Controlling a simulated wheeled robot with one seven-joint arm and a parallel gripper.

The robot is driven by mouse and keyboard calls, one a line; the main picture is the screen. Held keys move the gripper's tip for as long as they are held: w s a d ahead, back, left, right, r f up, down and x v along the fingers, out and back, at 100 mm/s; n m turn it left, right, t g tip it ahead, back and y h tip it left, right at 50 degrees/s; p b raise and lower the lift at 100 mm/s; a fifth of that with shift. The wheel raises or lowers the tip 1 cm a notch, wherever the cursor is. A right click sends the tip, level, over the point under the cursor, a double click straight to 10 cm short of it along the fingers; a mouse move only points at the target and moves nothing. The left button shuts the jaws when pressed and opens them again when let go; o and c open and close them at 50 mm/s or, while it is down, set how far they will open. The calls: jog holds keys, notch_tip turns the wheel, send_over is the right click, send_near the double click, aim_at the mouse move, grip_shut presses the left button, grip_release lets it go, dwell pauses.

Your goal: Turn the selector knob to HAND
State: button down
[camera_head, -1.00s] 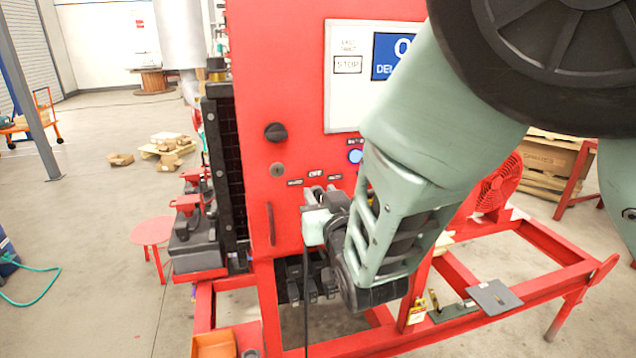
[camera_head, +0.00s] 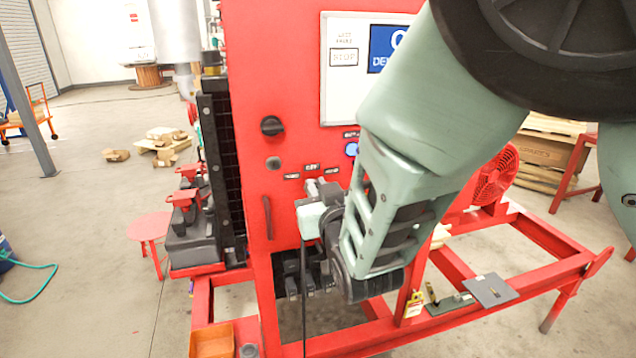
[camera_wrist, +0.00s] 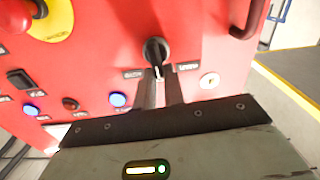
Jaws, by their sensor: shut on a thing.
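The selector knob (camera_wrist: 155,50) is a round black knob on the red panel, with a white pointer mark on its near side in the wrist view. A small dark label sits on each side of it, too blurred to read. My gripper (camera_wrist: 160,78) has its two dark fingers at the knob, shut on its near part. In the head view my gripper (camera_head: 312,184) meets the panel just below the small label plates (camera_head: 312,167), and it hides the knob there.
The red cabinet (camera_head: 243,60) also carries a black round handle (camera_head: 271,126) and a door handle (camera_head: 267,216). In the wrist view, a yellow-backed red button (camera_wrist: 52,18), blue buttons (camera_wrist: 117,99) and a keylock (camera_wrist: 209,80) are close by. The red skid frame (camera_head: 530,275) extends right.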

jog(key=shift+s+a+f+n, duration=0.15)
jog(key=shift+f+n, duration=0.1)
jog(key=shift+n, duration=1.3)
jog(key=shift+a+f+n, duration=0.15)
jog(key=shift+f+n, duration=0.05)
jog(key=shift+n, duration=1.3)
jog(key=shift+s+a+f+n, duration=0.15)
jog(key=shift+f+n, duration=0.1)
jog(key=shift+n, duration=1.3)
jog(key=c, duration=1.5)
grip_release()
jog(key=shift+w, duration=0.15)
jog(key=shift+r, duration=0.15)
